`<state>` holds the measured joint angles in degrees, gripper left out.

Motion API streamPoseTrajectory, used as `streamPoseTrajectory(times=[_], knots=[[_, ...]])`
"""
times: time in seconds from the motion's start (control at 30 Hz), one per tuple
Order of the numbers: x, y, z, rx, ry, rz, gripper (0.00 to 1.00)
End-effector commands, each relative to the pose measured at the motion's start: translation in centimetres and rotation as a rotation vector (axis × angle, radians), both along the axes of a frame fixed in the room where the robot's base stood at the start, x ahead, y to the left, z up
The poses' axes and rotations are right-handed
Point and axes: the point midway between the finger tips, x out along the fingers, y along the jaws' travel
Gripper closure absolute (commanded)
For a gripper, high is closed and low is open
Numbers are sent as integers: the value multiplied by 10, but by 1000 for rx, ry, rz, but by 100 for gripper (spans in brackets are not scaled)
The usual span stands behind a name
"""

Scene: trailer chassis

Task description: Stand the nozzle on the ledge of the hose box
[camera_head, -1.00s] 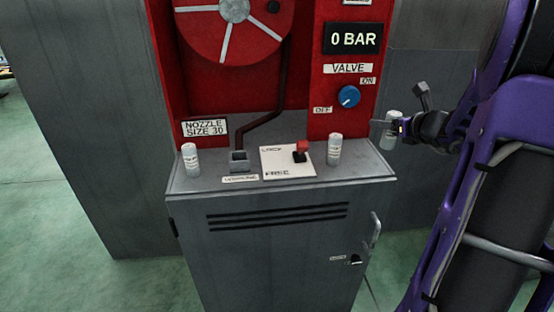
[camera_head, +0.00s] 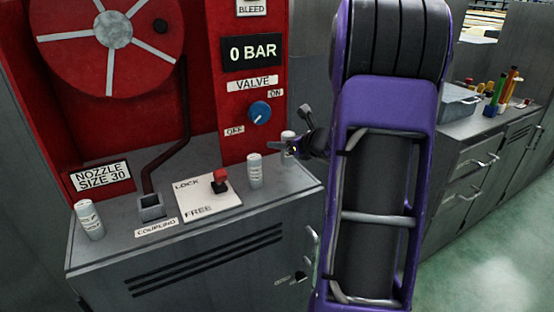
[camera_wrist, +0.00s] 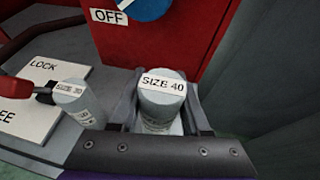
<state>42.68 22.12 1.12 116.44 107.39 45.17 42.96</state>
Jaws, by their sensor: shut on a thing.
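My gripper (camera_wrist: 158,122) is shut on a pale grey cylindrical nozzle labelled SIZE 40 (camera_wrist: 162,88). In the head view this nozzle (camera_head: 288,141) is upright at the right back end of the hose box's grey ledge (camera_head: 283,188); I cannot tell whether its base touches the ledge. A second nozzle (camera_head: 254,170) stands to its left; its top label in the wrist view (camera_wrist: 72,89) seems to read SIZE 30. A third nozzle (camera_head: 89,220) stands at the ledge's left end. A sign (camera_head: 101,175) reads NOZZLE SIZE 30.
The coupling socket (camera_head: 151,207) and the LOCK/FREE plate (camera_head: 200,203) with its red lever (camera_head: 220,180) at LOCK are on the ledge. The blue valve knob (camera_head: 260,112) is above, under a 0 BAR display (camera_head: 251,50). A bench (camera_head: 470,123) with bottles is at right.

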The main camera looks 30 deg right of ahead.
Motion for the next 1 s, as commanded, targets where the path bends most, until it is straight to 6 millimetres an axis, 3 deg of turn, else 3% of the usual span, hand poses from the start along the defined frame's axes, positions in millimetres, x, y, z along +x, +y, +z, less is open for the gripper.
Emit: streamPoseTrajectory(times=[0.33, 0.7, 0.73, 0.87, 1.0], knots=[[0, 0, -39, 1, 0, 0, 100], [0, 0, -43, -2, -2, 0, 100], [0, 0, -42, -2, -1, 0, 50], [0, 0, -42, -2, -1, 1, 26], [0, 0, -42, -2, -1, 1, 23]])
